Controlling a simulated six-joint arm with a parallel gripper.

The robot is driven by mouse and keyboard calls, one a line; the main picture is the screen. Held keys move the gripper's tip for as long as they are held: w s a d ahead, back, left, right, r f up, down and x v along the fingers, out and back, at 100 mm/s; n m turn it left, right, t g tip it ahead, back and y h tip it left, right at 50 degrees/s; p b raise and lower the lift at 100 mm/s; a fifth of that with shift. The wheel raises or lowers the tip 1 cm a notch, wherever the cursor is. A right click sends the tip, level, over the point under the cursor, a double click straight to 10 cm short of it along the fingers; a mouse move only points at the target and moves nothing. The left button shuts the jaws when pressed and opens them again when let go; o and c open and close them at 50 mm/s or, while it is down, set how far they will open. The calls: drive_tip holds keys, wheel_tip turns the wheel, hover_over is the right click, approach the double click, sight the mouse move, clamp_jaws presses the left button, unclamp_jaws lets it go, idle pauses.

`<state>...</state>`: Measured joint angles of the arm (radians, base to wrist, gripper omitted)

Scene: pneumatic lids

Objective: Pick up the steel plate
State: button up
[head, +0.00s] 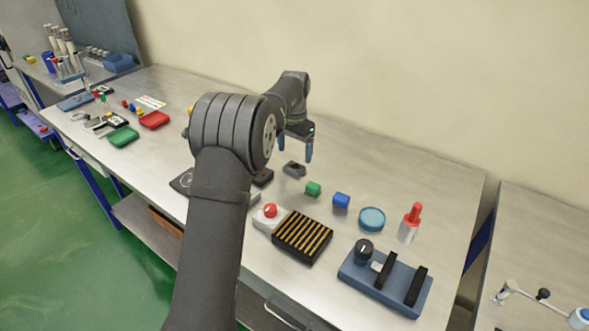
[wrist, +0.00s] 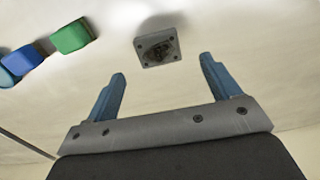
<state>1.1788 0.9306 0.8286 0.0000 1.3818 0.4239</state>
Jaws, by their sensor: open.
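The steel plate is a small grey square block with corner holes and a dark middle; it lies on the bench in the wrist view (wrist: 158,48), just beyond and between my fingertips. In the head view the steel plate (head: 294,169) is a small dark grey piece below my gripper (head: 306,152). My gripper also shows in the wrist view (wrist: 163,70), with its two blue fingers spread wide and nothing between them. The fingers appear above the bench and apart from the plate. My arm hides part of the bench in the head view.
A green block (head: 313,188) and a blue block (head: 341,201) stand right of the plate. A blue round dish (head: 372,219), a red-handled tool (head: 411,222), a black-and-yellow striped block (head: 302,238) and a blue fixture (head: 385,280) lie further right. The bench behind the plate is clear.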

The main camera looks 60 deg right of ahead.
sight(295, 167)
drive_tip(key=f, duration=0.5)
drive_tip(key=shift+s+a+f, duration=0.1)
drive_tip(key=shift+a+f, duration=0.05)
drive_tip(key=shift+a, duration=0.05)
drive_tip(key=c, duration=1.3)
